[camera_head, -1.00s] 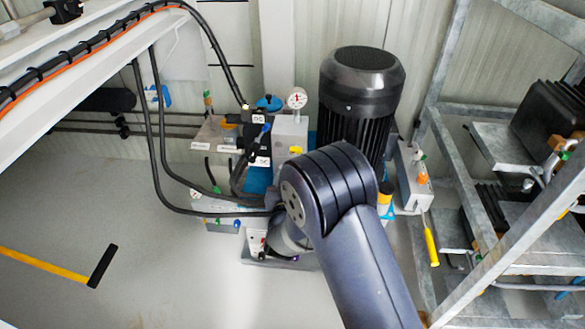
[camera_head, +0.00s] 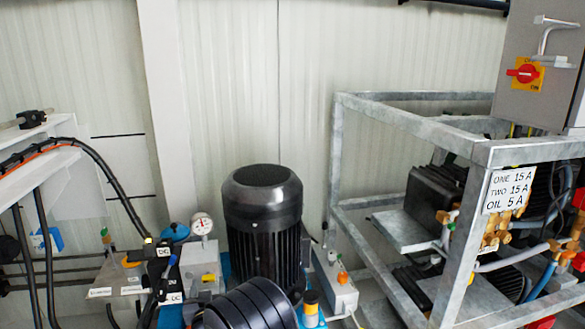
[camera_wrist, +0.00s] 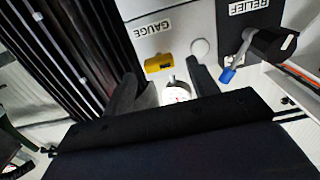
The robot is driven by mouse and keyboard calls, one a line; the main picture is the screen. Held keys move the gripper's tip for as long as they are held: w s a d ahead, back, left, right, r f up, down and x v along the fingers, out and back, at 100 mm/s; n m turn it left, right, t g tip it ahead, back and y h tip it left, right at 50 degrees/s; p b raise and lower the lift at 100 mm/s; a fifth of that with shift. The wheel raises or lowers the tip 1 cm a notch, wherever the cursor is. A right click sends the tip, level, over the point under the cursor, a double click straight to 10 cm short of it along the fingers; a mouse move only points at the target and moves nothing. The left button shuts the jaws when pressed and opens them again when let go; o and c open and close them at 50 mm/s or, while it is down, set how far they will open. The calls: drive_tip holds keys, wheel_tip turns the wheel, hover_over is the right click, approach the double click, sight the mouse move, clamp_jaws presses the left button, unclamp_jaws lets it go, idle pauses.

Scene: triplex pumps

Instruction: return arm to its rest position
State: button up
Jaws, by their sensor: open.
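My gripper (camera_wrist: 163,82) is open in the wrist view, with its two dark fingers apart and pointing toward a grey panel. A small white round gauge (camera_wrist: 176,93) shows between the fingers, partly hidden by the gripper body; I see nothing gripped. The panel (camera_wrist: 150,25) carries the labels GAUGE and RELIEF, a yellow part (camera_wrist: 158,63) and a blue-tipped handle (camera_wrist: 228,75). In the head view only a dark, ribbed joint of my arm (camera_head: 245,307) shows at the bottom middle; my gripper is out of that frame.
A black motor (camera_head: 262,225) stands just behind my arm, with a dial gauge (camera_head: 202,223) and hoses to its left. A galvanized frame (camera_head: 472,235) fills the right, with a grey box and red switch (camera_head: 525,72) above. A white beam (camera_head: 40,145) is at left.

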drive_tip(key=shift+x, duration=1.05)
